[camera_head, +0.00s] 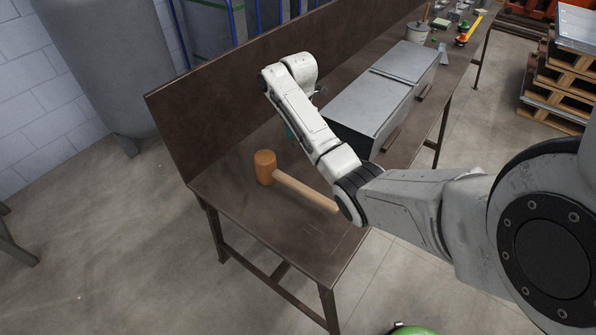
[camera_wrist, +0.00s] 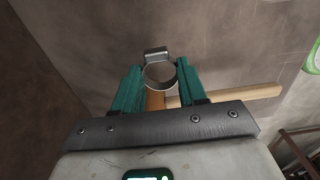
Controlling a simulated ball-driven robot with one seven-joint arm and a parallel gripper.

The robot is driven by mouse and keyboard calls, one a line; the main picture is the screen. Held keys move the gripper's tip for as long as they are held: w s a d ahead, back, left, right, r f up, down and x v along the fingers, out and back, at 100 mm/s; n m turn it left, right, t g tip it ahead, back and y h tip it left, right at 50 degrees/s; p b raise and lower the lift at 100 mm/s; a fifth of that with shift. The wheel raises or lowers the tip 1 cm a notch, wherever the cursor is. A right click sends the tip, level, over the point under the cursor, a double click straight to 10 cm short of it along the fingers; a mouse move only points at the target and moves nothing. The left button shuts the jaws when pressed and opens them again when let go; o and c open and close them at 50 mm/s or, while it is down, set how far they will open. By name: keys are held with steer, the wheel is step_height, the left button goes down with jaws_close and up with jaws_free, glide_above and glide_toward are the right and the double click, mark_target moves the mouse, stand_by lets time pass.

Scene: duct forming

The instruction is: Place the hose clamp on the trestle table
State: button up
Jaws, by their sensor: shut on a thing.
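In the wrist view my gripper (camera_wrist: 157,88) is shut on the hose clamp (camera_wrist: 158,54), a metal ring with a small raised housing on its far side. The ring sits between the two teal fingers. The trestle table (camera_head: 285,232) is a long brown table with a tall back panel; its surface also fills much of the wrist view (camera_wrist: 225,45). My gripper is over the table, near the back panel. In the head view my arm hides the clamp and most of the gripper. I cannot tell how high the clamp is above the surface.
A wooden mallet (camera_head: 265,168) lies on the table's near part, its handle running under my arm. A grey metal box (camera_head: 368,105) stands beyond my arm. A bucket (camera_head: 417,32) and small items stand at the far end. The near corner of the tabletop is bare.

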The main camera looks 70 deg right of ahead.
mark_target(298, 163)
step_height(298, 163, down, 9)
stand_by(0.4)
steer(key=shift+f, duration=0.1)
steer(key=o, duration=1)
steer(key=shift+o, duration=0.2)
step_height(298, 163, up, 12)
steer(key=shift+r, duration=0.15)
